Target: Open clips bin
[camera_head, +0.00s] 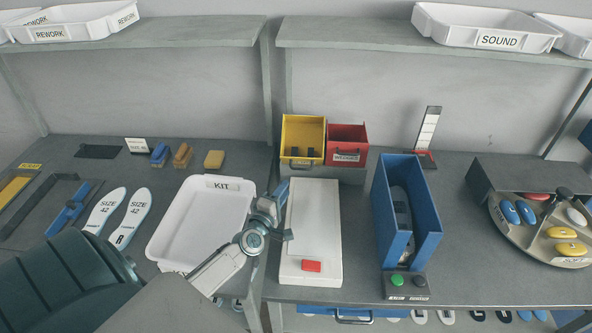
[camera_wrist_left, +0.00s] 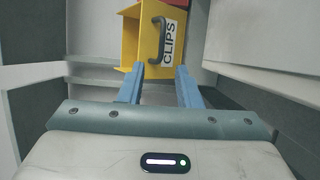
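The yellow clips bin (camera_head: 288,134) stands on the bench at the back, left of the red bin, with dark pieces inside. In the left wrist view the clips bin (camera_wrist_left: 130,47) shows its CLIPS label and a dark handle (camera_wrist_left: 158,40) on the front. My left gripper (camera_head: 282,192) is in front of the clips bin, above the bench near the white board. In the wrist view the left gripper (camera_wrist_left: 160,70) is open, its blue fingers apart and empty. The handle lies ahead, in line with the gap; the fingers do not appear to hold it. My right gripper is not in view.
The red bin (camera_head: 346,137) adjoins the clips bin. A white KIT tray (camera_head: 171,240) is left of the gripper, and a blue upright holder (camera_head: 425,220) is to the right.

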